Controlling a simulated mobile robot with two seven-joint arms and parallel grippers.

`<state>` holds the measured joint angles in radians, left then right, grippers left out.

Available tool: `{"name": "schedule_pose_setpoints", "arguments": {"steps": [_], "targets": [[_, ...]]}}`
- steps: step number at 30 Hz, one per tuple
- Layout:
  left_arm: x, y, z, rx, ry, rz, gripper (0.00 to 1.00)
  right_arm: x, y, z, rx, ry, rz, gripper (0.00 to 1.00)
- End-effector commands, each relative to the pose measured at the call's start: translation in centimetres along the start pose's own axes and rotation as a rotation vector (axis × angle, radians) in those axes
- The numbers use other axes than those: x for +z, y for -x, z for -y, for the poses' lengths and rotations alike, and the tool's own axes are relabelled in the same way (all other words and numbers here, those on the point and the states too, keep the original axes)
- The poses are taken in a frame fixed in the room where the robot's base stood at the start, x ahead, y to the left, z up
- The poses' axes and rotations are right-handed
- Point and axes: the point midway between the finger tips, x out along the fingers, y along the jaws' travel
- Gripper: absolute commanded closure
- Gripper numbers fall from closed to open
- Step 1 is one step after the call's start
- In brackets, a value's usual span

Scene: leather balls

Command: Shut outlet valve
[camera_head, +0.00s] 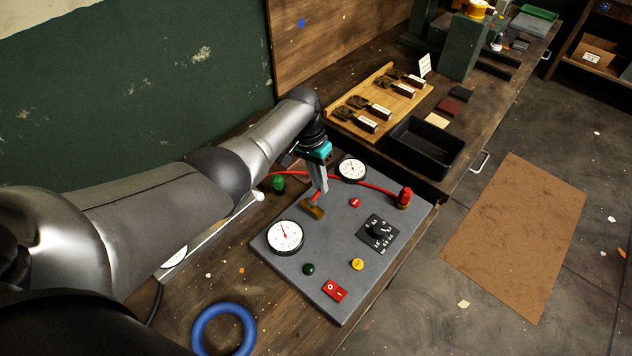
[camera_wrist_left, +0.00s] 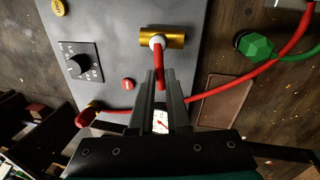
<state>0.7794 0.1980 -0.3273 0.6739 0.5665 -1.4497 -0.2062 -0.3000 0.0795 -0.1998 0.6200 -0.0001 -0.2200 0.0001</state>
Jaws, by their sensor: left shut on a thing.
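A brass valve (camera_head: 313,210) with a thin red lever stands on the grey panel (camera_head: 290,262). In the left wrist view the brass body (camera_wrist_left: 172,38) lies crosswise at the top, with a pale round hub. The red lever (camera_wrist_left: 160,68) runs from the hub down between my fingers. My left gripper (camera_head: 317,198) reaches down over the valve and is shut on the red lever; it also shows in the left wrist view (camera_wrist_left: 161,95). The fingers hide the lever's far end. My right gripper is not in view.
Around the valve are two white dials (camera_head: 285,237) (camera_head: 352,169), a black rotary knob (camera_head: 379,232), a red rocker switch (camera_head: 335,290) and a red-topped post (camera_head: 404,197). A red hose (camera_head: 378,187) runs behind my gripper. A blue ring (camera_head: 224,328) lies front left.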

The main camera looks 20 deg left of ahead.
Motion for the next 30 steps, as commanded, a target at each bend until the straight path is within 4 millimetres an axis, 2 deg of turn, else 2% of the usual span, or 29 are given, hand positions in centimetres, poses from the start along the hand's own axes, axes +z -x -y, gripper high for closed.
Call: {"name": "schedule_pose_setpoints", "arguments": {"steps": [9,25,26,30], "targets": [[0.09,-0.26,-0.46,0.001,-0.108,0.026,1.00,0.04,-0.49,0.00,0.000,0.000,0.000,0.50],[0.14,-0.27,-0.56,0.002,-0.129,0.031,1.00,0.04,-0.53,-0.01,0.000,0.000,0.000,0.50],[0.14,-0.27,-0.56,0.002,-0.129,0.031,0.82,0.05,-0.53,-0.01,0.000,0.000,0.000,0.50],[0.08,-0.22,-0.54,0.001,-0.128,0.029,0.66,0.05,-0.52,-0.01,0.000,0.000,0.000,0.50]]}}
